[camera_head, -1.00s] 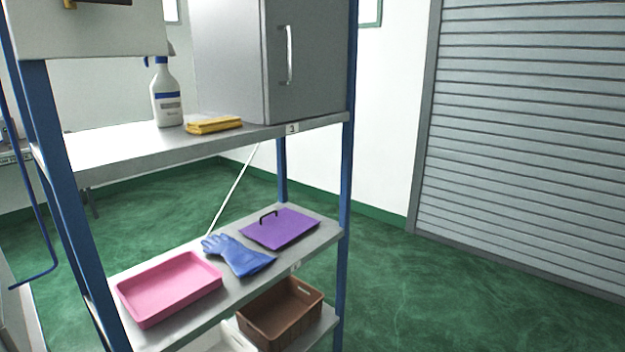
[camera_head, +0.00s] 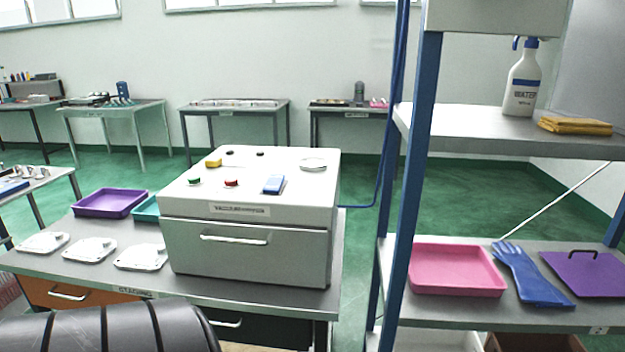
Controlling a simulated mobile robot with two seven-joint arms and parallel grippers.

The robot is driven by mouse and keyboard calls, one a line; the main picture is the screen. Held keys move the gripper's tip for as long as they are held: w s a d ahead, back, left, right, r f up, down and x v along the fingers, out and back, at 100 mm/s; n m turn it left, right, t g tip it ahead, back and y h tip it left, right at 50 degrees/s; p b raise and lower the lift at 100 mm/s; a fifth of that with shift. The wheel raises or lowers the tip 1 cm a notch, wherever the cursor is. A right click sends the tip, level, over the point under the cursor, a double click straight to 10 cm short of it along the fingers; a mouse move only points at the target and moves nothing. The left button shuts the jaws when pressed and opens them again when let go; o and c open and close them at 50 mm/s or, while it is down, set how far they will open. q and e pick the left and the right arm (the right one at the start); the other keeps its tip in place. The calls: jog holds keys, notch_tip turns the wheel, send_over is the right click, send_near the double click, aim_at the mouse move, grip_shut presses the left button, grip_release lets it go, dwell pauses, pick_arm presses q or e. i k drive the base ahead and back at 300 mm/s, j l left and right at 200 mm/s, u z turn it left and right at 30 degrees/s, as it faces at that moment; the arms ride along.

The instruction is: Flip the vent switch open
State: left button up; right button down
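A light grey machine box (camera_head: 250,220) with a front drawer and handle stands on the staging table. Its top carries a yellow part (camera_head: 213,162), a green button (camera_head: 194,181), a red button (camera_head: 231,183), a blue switch-like part (camera_head: 273,184), two small dark parts and a round white gauge-like disc (camera_head: 312,164). I cannot tell which of these is the vent switch, or its position. The label (camera_head: 240,210) on the front edge is too small to read surely. Neither of my grippers is in view.
White castings (camera_head: 89,249) lie left of the box on the table (camera_head: 110,285), with a purple tray (camera_head: 110,203) and a teal tray (camera_head: 146,210) behind. A blue-post shelf (camera_head: 410,180) stands close on the right, holding a pink tray (camera_head: 456,270), a blue glove and a spray bottle. Black ribbed shape, bottom left.

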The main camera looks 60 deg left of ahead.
aim_at(273, 185)
jog(key=u, duration=2.1)
jog(key=i+j, duration=0.2)
jog(key=j, duration=0.15)
jog(key=i+j, duration=0.2)
jog(key=j, duration=0.2)
jog(key=i+j, duration=0.2)
jog(key=j, duration=0.15)
jog(key=i+j, duration=0.2)
jog(key=j, duration=0.15)
jog(key=i+j, duration=0.2)
jog(key=j, duration=0.15)
